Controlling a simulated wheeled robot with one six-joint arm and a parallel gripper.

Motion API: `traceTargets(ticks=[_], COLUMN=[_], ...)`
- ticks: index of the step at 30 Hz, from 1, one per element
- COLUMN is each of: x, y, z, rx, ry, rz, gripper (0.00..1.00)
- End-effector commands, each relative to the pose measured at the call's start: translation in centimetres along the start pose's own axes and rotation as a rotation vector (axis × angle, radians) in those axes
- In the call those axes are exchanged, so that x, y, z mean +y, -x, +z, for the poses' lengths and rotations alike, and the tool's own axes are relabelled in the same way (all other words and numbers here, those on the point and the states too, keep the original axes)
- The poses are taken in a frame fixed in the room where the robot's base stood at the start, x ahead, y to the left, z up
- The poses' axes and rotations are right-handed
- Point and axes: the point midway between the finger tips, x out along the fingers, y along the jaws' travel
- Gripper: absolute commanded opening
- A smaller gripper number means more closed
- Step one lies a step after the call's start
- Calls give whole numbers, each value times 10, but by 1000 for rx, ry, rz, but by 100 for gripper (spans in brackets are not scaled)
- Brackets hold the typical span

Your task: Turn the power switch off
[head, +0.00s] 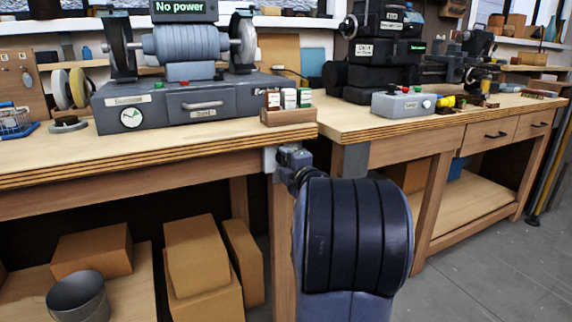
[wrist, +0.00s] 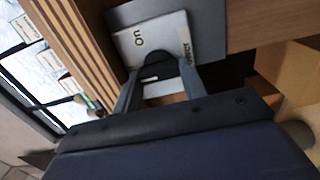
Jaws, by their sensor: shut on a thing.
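The power switch plate (wrist: 168,30) is pale grey, fixed to a darker grey panel below the bench edge, and appears rotated in the wrist view. My gripper (wrist: 158,82) is shut on that part, with one finger on each side. In the head view my gripper (head: 294,159) is at the bench's front right corner, against a grey box (head: 269,160). My arm hides much below it, and the switch position is unclear.
A grinder (head: 187,44) stands on the left bench (head: 60,160), under a "No power" display (head: 181,7). A small wooden tray (head: 290,118) holds several blocks near the corner. The right bench (head: 370,125) carries a grey control box (head: 403,104). Cardboard boxes (head: 200,255) lie below.

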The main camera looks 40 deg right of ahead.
Motion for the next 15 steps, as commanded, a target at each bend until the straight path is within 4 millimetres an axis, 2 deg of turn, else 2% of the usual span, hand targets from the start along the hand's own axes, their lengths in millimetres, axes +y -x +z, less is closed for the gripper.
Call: traceTargets(ticks=[9,10,15], x=[-1,-1,-1], y=[0,0,0], z=[0,0,0], rx=[1,1,1], ry=[5,5,4], rz=[-2,-2,-2], gripper=[17,42,56])
